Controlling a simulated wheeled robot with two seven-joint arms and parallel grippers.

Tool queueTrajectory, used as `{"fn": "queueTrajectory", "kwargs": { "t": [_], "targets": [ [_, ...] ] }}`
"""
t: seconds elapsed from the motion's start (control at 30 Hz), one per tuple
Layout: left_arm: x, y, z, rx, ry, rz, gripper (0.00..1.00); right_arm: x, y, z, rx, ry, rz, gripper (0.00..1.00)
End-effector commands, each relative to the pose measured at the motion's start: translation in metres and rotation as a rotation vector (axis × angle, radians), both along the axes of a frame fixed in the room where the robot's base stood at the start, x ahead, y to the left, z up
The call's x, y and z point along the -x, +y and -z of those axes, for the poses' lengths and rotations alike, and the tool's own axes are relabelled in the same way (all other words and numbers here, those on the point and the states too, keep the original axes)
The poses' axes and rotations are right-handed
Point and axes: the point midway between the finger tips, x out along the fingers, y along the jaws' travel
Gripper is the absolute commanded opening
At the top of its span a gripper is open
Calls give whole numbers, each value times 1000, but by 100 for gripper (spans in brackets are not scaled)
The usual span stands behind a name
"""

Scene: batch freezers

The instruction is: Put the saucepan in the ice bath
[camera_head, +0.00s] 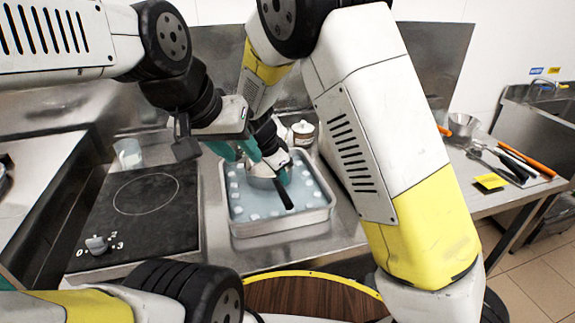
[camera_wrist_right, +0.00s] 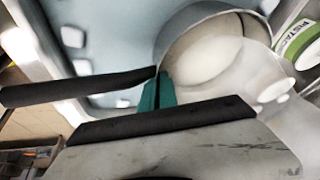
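The ice bath is a shallow metal tray (camera_head: 283,226) of bluish water with several ice cubes, on the counter at the centre of the head view. In the right wrist view the saucepan (camera_wrist_right: 205,55) shows pale contents. Whether the saucepan touches the tray bottom is unclear.
A black cooktop (camera_head: 143,212) with a knob lies left of the tray, with a clear container (camera_head: 128,152) behind it. A small labelled jar (camera_head: 303,133) stands behind the tray. Utensils (camera_head: 512,162), a metal bowl (camera_head: 462,126) and a sink (camera_head: 548,100) are at the right.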

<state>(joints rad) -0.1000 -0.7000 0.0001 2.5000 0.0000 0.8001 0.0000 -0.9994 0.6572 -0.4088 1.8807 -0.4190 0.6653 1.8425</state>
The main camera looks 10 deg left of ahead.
Motion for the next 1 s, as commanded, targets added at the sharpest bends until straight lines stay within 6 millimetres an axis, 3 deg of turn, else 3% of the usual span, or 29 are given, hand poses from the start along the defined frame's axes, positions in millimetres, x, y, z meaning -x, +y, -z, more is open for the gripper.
{"fn": "queueTrajectory", "kwargs": {
  "t": [0.1, 0.2, 0.23, 0.57, 0.77, 1.0],
  "targets": [
    [0, 0, 0, 0, 0, 0, 36, -1, 1, 2, -1, -1, -1, 0],
    [0, 0, 0, 0, 0, 0, 36, 0, 0, 2, 0, 0, 0, 23],
    [0, 0, 0, 0, 0, 0, 36, 0, 0, 2, 0, 0, 0, 26],
    [0, 0, 0, 0, 0, 0, 36, 0, 0, 0, -1, -1, 0, 26],
    [0, 0, 0, 0, 0, 0, 36, 7, 7, -24, -3, -3, -3, 26],
    [0, 0, 0, 0, 0, 0, 36, 24, 18, -73, -4, -3, -2, 26]
  ]
}}
